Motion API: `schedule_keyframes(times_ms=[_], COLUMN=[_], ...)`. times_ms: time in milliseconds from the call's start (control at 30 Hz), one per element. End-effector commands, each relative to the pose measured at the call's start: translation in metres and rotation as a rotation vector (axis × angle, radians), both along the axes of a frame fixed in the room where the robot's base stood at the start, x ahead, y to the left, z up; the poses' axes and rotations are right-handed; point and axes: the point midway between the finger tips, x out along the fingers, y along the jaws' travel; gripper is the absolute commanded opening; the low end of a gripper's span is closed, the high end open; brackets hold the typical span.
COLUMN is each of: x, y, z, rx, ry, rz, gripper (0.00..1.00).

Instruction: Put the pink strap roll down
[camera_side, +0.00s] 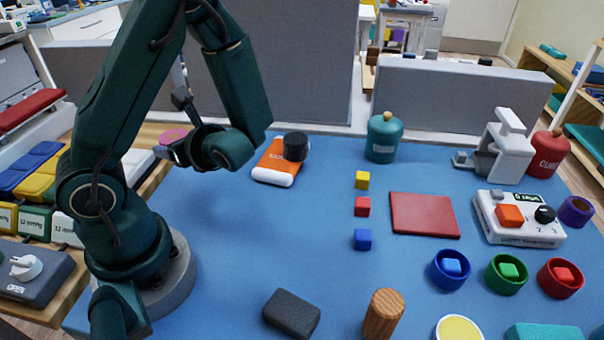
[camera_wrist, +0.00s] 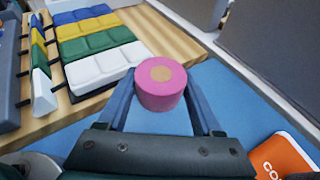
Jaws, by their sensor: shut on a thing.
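The pink strap roll (camera_wrist: 160,94) has a tan round centre and sits between the two fingers of my gripper (camera_wrist: 158,84) in the wrist view. The gripper is shut on it, with a finger on each side. In the side view the roll (camera_side: 173,135) shows as a small pink disc at the tip of my gripper (camera_side: 176,150), at the back left. It appears held above the surface, in front of the border between the blue table top (camera_side: 230,235) and the wooden board. Its exact height is hard to tell.
The wooden board (camera_wrist: 85,115) holds rows of white, green, yellow and blue pads. A grey panel (camera_side: 300,70) rises behind. The blue table's middle left is clear.

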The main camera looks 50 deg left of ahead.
Motion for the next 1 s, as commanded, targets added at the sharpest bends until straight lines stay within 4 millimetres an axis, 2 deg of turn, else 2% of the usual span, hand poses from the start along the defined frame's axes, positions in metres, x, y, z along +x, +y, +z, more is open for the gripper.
schedule_keyframes(times_ms=[100,267,500,833,1000], x=[0.010,0.014,0.014,0.015,0.015], y=[-0.010,-0.015,-0.015,-0.015,-0.015], z=[-0.002,-0.008,-0.033,-0.052,-0.070], rx=[0.000,0.000,0.000,-0.001,-0.001], ry=[-0.001,0.001,0.004,-0.001,0.000], rz=[-0.058,-0.092,-0.093,-0.094,-0.094], gripper=[0.13,0.13,0.13,0.13,0.13])
